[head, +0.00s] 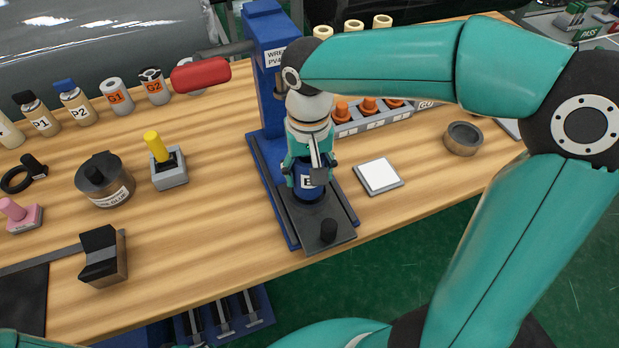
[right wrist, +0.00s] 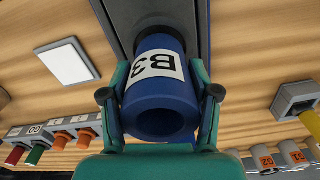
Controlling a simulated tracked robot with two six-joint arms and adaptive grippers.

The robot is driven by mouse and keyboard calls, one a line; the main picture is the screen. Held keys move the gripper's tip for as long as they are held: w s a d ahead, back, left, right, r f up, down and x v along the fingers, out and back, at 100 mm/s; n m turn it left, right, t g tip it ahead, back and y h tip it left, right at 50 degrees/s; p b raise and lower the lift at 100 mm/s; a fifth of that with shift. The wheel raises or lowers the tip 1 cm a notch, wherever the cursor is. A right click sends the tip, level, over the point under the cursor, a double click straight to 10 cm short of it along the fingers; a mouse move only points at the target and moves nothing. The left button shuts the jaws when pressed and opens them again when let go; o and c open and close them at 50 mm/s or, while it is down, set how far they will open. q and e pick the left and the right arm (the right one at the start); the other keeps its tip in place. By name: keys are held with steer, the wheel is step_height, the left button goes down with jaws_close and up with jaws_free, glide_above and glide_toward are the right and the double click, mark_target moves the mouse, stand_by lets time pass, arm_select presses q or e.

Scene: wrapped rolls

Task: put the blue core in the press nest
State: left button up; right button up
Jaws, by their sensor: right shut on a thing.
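The blue core (head: 307,190) is a dark blue hollow cylinder with a white label. In the right wrist view the blue core (right wrist: 158,110) shows its label B3 and its open end towards the camera. My right gripper (head: 310,170) is shut on it from above, with one finger on each side in the right wrist view (right wrist: 160,93). The core is upright over the dark base plate of the blue press (head: 265,65). The nest is hidden under the core, and I cannot tell whether the core is seated in it. My left gripper is out of view.
A red press handle (head: 201,74) sticks out left of the column. A white pad (head: 379,176) and a round cup (head: 463,138) lie to the right. A rack with orange plugs (head: 369,105) stands behind.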

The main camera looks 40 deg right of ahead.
step_height(320, 180, down, 3)
steer(key=shift+r, duration=0.15)
steer(key=o, duration=1.3)
steer(key=shift+r, duration=0.1)
step_height(320, 180, up, 12)
steer(key=p, duration=0.1)
